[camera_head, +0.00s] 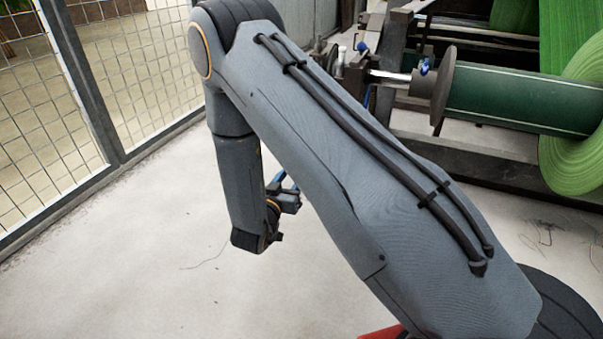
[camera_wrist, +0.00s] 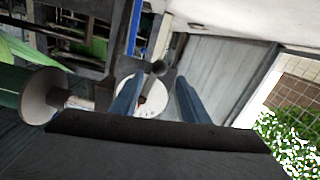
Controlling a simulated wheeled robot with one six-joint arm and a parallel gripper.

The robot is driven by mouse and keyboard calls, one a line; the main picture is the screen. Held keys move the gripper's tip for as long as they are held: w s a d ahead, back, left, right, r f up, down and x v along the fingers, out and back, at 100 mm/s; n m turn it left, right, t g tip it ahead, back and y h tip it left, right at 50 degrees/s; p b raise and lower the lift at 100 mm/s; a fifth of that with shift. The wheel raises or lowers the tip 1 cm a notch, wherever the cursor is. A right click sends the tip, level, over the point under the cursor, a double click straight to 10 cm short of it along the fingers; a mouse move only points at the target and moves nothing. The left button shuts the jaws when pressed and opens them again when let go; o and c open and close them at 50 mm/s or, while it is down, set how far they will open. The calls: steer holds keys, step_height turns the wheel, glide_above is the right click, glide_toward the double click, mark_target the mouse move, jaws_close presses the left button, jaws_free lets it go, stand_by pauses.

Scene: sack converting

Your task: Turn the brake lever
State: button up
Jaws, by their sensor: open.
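My gripper (camera_wrist: 160,80) shows in the wrist view as two blue fingers spread apart, with nothing held between them. A dark round knob (camera_wrist: 159,68), which looks like the end of the brake lever, shows in the gap between the fingertips. Behind it is a pale round disc (camera_wrist: 154,98), partly covered by the left finger and the wrist's dark edge. I cannot tell how far the knob is from the fingers. In the head view my gripper (camera_head: 287,190) hangs over the floor, partly behind my arm. The lever cannot be made out clearly there.
A roll stand with a green-cored roll (camera_head: 520,102) and a dark flange (camera_head: 443,85) stands at the right; its flange also shows in the wrist view (camera_wrist: 43,95). A wire mesh fence (camera_head: 60,120) runs along the left. The pale floor (camera_head: 110,270) between is clear.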

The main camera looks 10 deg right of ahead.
steer(key=shift+h, duration=0.3)
steer(key=b+x, duration=0.2)
steer(key=x, duration=0.2)
steer(key=b+x, duration=0.2)
steer(key=x, duration=0.1)
steer(key=shift+w+d+f, duration=0.2)
steer(key=shift+w+d, duration=0.05)
steer(key=shift+w, duration=0.05)
jaws_close()
